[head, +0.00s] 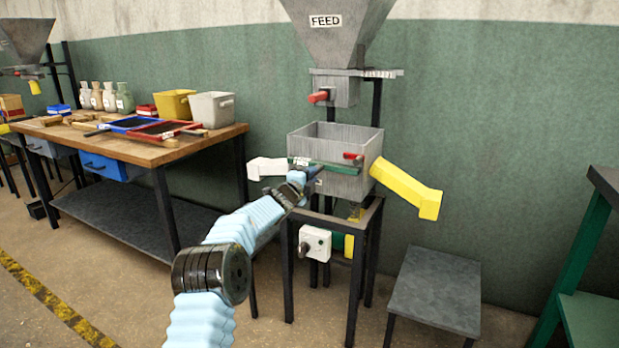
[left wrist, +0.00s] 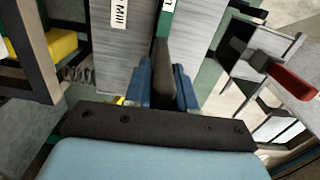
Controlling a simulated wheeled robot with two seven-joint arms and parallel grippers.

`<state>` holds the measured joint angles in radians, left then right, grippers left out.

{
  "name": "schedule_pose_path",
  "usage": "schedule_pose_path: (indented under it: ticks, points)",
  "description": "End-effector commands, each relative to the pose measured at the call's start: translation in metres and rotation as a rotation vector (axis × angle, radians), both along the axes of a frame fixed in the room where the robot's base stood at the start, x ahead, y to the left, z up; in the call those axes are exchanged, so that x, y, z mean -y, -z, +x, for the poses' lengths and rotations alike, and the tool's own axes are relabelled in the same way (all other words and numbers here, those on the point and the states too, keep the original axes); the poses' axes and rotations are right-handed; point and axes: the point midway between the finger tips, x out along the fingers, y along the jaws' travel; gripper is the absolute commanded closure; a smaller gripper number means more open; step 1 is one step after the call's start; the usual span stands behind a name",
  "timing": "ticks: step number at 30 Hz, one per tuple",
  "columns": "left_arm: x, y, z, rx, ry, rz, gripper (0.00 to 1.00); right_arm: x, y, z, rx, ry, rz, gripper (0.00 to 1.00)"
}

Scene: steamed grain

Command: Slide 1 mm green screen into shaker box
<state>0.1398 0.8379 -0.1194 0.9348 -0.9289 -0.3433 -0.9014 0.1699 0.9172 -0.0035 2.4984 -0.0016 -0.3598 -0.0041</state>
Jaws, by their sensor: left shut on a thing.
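The grey shaker box (head: 333,148) stands on a dark metal frame under the feed hopper. The front bar of the green screen (head: 335,167), with a small white label, lies across the box's front face. How deep the screen sits in the box is hidden. My left gripper (head: 300,178) is in front of the box, below the bar's left part. In the left wrist view my left gripper (left wrist: 162,88) is shut on the screen's dark handle (left wrist: 163,68), and the green bar (left wrist: 166,20) runs beyond it beside the box wall (left wrist: 120,60). My right gripper is not in view.
The FEED hopper (head: 338,30) hangs above. A white spout (head: 266,168) and a yellow chute (head: 410,190) flank the box. A red clamp handle (head: 352,156) is at its front right. The workbench (head: 150,150) at left holds blue and red screens. A low grey stand (head: 435,290) is at right.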

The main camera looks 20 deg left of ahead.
Motion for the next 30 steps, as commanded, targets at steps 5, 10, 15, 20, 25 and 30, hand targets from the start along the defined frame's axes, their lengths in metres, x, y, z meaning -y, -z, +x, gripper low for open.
schedule_pose_path:
  ticks: [5, 10, 15, 20, 25, 30]
  points:
    - [0.001, -0.002, 0.004, 0.003, 0.001, 0.001, 1.00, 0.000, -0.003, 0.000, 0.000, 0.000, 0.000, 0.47]
    - [0.001, -0.003, 0.007, 0.004, 0.000, 0.000, 1.00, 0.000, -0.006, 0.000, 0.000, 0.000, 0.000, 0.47]
    - [0.001, -0.002, 0.010, 0.003, 0.001, 0.001, 1.00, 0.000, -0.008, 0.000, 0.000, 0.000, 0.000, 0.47]
    - [0.001, -0.002, 0.011, 0.005, 0.000, 0.001, 1.00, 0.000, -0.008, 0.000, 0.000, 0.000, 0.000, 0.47]
    - [0.001, -0.002, 0.011, 0.004, 0.000, 0.000, 1.00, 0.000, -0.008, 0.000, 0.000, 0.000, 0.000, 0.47]
    - [0.001, -0.002, 0.011, 0.004, 0.001, 0.000, 1.00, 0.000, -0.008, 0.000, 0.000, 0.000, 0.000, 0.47]
